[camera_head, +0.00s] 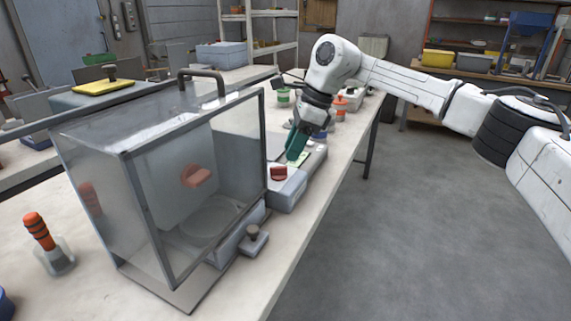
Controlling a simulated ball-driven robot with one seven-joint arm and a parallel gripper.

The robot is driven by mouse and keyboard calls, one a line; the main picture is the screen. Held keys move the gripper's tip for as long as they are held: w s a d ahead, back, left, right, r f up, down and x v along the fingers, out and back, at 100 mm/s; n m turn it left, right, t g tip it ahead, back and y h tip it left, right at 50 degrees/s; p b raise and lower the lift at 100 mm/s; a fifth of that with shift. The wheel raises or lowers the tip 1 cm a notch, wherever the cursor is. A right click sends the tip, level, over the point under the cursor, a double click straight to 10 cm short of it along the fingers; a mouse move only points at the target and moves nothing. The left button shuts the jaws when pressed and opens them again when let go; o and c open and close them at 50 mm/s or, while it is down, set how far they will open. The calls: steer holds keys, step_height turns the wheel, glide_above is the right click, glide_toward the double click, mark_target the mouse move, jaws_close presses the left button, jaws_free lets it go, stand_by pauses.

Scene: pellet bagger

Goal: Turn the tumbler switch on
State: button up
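A grey box (287,190) on the bench carries a red switch-like piece (278,173) on its near end. A small grey block with a dark knob (253,234) sits at the near right foot of the clear-walled bagger. I cannot tell for certain which of these is the tumbler switch. My gripper (296,150) points down over the far end of the grey box, behind the red piece and apart from it. Its teal fingers appear close together, seen from the side. Whether they are open or touch the box is not clear.
The clear-walled bagger (140,190) with a bent top handle (203,78) stands left of my gripper. Small pots, one orange-lidded (340,104), stand behind my gripper. The floor (420,220) right of the bench is clear.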

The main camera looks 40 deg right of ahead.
mark_target(284, 167)
steer(key=x, duration=0.5)
steer(key=shift+c, duration=0.4)
jaws_close()
